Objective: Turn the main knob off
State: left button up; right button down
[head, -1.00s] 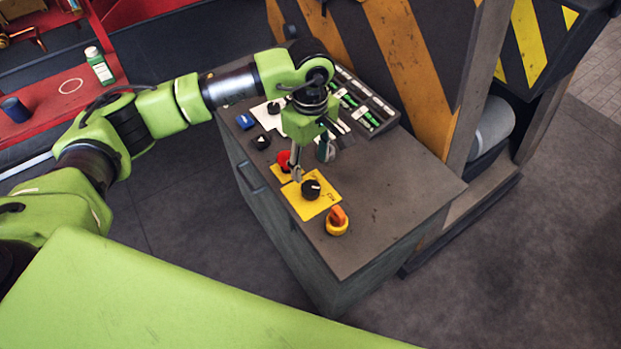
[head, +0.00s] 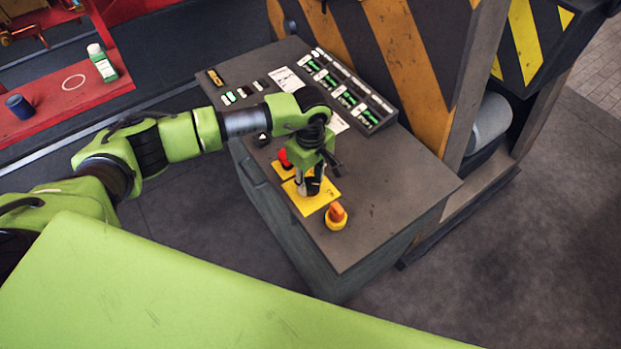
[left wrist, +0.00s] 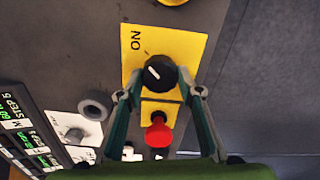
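The main knob appears to be the black knob with a white pointer mark, seen in the left wrist view (left wrist: 159,70). It sits on a yellow plate (left wrist: 190,46) marked ON, on top of the grey console (head: 390,190). My left gripper (head: 308,187) points down over this plate in the head view and partly hides the knob. In the left wrist view its open fingers (left wrist: 159,80) stand on either side of the knob, with small gaps visible. I cannot tell whether either finger touches it. My right gripper is in neither view.
A red button (left wrist: 158,132) sits beside the knob plate. A panel of green-lit switches (head: 350,98) lies at the back, before a striped machine wall (head: 410,70). The console's right top is clear.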

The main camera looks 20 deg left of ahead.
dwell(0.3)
pick_arm(q)
jog(key=n+b, duration=0.2)
jog(key=b, duration=0.1)
jog(key=shift+f, duration=0.2)
jog(key=n+b, duration=0.6)
jog(key=shift+n, duration=0.3)
jog(key=n+b, duration=0.4)
jog(key=n, duration=0.1)
jog(key=shift+r+n+b, duration=0.15)
jog(key=shift+n+b, duration=0.5)
jog(key=shift+n, duration=0.45)
jog(key=shift+r+n+b, duration=0.1)
jog(key=shift+n+b, duration=0.55)
jog(key=shift+n, duration=0.45)
jog(key=o, duration=1.1)
jog(key=shift+s, duration=0.1)
